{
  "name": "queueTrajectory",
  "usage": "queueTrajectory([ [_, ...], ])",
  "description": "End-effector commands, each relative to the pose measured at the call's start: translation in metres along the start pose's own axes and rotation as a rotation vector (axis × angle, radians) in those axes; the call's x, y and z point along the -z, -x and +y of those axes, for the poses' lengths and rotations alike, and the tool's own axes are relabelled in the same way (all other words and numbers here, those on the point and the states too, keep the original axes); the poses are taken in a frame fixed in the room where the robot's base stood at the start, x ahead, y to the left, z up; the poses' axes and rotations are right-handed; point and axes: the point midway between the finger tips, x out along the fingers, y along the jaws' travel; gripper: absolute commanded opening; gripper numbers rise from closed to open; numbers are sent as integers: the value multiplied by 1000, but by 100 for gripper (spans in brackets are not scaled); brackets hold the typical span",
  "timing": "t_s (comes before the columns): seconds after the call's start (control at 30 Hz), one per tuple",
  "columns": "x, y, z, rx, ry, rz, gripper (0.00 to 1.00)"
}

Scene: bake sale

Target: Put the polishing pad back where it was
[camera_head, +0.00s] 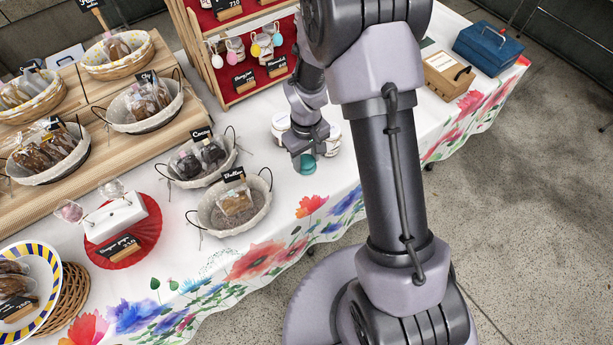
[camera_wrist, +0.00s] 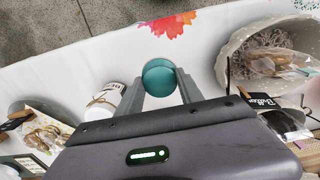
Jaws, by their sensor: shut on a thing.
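A round teal thing, which I take to be the polishing pad (camera_wrist: 160,78), sits between the fingertips of my gripper (camera_wrist: 163,80) in the wrist view. In the head view the teal pad (camera_head: 304,165) shows just below my gripper (camera_head: 306,150), over the white flowered tablecloth (camera_head: 300,183). The fingers are shut on it. I cannot tell whether the pad touches the cloth.
White-lidded jars (camera_head: 333,140) stand close behind my gripper; one jar (camera_wrist: 104,100) shows left of the fingers in the wrist view. A lined basket (camera_head: 222,213) of wrapped goods lies to the left. The red display rack (camera_head: 240,60) stands behind. Bare cloth lies in front.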

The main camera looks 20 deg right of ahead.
Motion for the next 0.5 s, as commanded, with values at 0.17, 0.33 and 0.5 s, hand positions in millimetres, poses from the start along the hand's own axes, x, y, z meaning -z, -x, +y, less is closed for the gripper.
queueTrajectory([
  [0.17, -1, -47, 0, 1, -2, -2, 6],
  [0.33, 0, -75, 0, 1, -2, -2, 6],
  [0.5, 0, -72, 0, 0, -3, 0, 6],
])
